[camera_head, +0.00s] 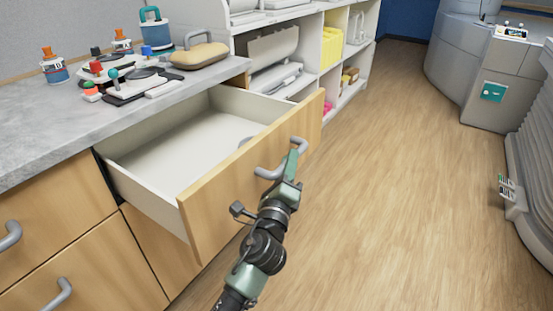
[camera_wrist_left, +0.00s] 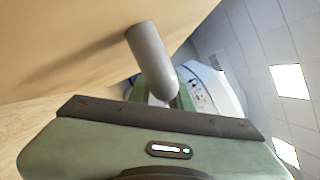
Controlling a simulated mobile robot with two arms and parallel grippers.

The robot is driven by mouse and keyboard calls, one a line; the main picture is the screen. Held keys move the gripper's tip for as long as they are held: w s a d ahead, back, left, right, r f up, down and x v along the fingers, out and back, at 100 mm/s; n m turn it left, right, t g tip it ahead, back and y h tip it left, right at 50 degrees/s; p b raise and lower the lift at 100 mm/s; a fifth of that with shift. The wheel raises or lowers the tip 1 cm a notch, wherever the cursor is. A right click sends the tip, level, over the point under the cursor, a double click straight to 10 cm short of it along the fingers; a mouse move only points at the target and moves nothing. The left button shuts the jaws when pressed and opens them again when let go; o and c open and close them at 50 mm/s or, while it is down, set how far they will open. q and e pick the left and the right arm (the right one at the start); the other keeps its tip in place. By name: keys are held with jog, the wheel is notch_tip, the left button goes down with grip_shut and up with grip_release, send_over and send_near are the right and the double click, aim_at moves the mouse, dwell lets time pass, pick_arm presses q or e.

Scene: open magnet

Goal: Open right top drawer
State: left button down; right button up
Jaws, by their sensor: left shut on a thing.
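The right top drawer (camera_head: 228,190) has a light wood front and a white inside, and it stands pulled well out from under the grey counter. Its grey bar handle (camera_head: 268,171) is on the front. My left gripper (camera_head: 292,160) is at the handle, shut on it at its right part. In the left wrist view the handle (camera_wrist_left: 152,62) comes down from the wood front to between the fingers of my left gripper (camera_wrist_left: 165,98), which are partly hidden behind it. The drawer looks nearly empty, with a small grey thing near the front wall. My right gripper is not in view.
Other closed drawers with a grey handle (camera_head: 10,236) are at the left. Open white shelves (camera_head: 310,50) stand behind. The wood floor (camera_head: 400,180) at the right is clear.

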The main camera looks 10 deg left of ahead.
pick_arm(q)
jog(key=shift+s+d, duration=0.3)
jog(key=shift+d, duration=0.45)
jog(key=shift+s+d, duration=0.3)
jog(key=shift+d, duration=0.45)
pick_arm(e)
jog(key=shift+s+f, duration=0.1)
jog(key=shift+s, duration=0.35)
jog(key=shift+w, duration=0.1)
pick_arm(q)
jog(key=c, duration=1.3)
grip_release()
jog(key=v, duration=0.7)
jog(key=shift+s+b, duration=0.35)
jog(key=shift+s, duration=0.05)
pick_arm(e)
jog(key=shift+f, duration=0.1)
